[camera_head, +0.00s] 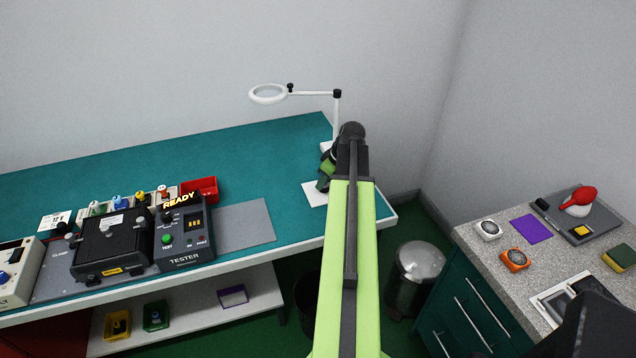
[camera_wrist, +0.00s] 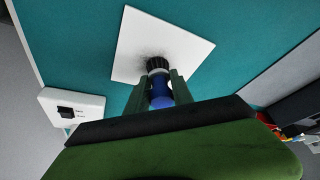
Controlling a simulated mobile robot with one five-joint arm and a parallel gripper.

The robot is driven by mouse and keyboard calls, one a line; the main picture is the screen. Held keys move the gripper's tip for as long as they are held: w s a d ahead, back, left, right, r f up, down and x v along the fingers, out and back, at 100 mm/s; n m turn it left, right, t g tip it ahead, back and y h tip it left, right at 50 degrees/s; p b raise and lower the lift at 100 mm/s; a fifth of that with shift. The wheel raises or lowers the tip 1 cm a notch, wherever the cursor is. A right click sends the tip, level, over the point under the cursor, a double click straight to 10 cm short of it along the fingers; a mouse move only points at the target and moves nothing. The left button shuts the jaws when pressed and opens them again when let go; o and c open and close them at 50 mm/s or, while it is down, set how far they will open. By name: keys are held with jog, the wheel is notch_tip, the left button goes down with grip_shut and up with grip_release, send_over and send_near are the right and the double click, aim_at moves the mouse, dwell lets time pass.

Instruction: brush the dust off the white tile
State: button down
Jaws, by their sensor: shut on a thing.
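The white tile (camera_wrist: 190,45) lies on the teal bench top. A smudge of dark dust (camera_wrist: 146,52) shows on it beside the brush head. My gripper (camera_wrist: 159,77) is shut on a brush with a blue handle (camera_wrist: 161,95) and a black head (camera_wrist: 156,64). The brush head is over the tile's near part, at or very close to its surface; I cannot tell whether it touches. In the head view the tile (camera_head: 311,194) shows at the bench's right end, partly hidden by my arm. My gripper (camera_head: 324,177) is above it there, and the brush is not clear.
A magnifier lamp (camera_head: 337,115) stands behind the tile. Its white base with a black switch (camera_wrist: 85,101) is close by in the wrist view. A grey mat (camera_head: 243,222), a red bin (camera_head: 205,184) and a tester (camera_head: 184,240) are to the left.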

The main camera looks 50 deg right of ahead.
jog(key=shift+s+d, duration=0.5)
jog(key=shift+d, duration=0.35)
jog(key=shift+s+d, duration=0.5)
jog(key=shift+d, duration=0.3)
jog(key=shift+s+a+f, duration=0.1)
jog(key=shift+s+a, duration=0.15)
jog(key=shift+s, duration=0.1)
jog(key=shift+w+a, duration=0.7)
jog(key=shift+a, duration=0.4)
jog(key=shift+w+a, duration=0.65)
jog(key=shift+a, duration=0.45)
jog(key=shift+w+a, duration=0.7)
jog(key=shift+a, duration=0.4)
jog(key=shift+d, duration=0.1)
jog(key=shift+s+d, duration=0.7)
jog(key=shift+d, duration=0.4)
jog(key=shift+s+d, duration=0.7)
jog(key=shift+d, duration=0.35)
jog(key=shift+s+d, duration=0.7)
jog(key=shift+d, duration=0.4)
notch_tip(320, 180, up, 6)
jog(key=p, duration=0.5)
jog(key=shift+p, duration=0.35)
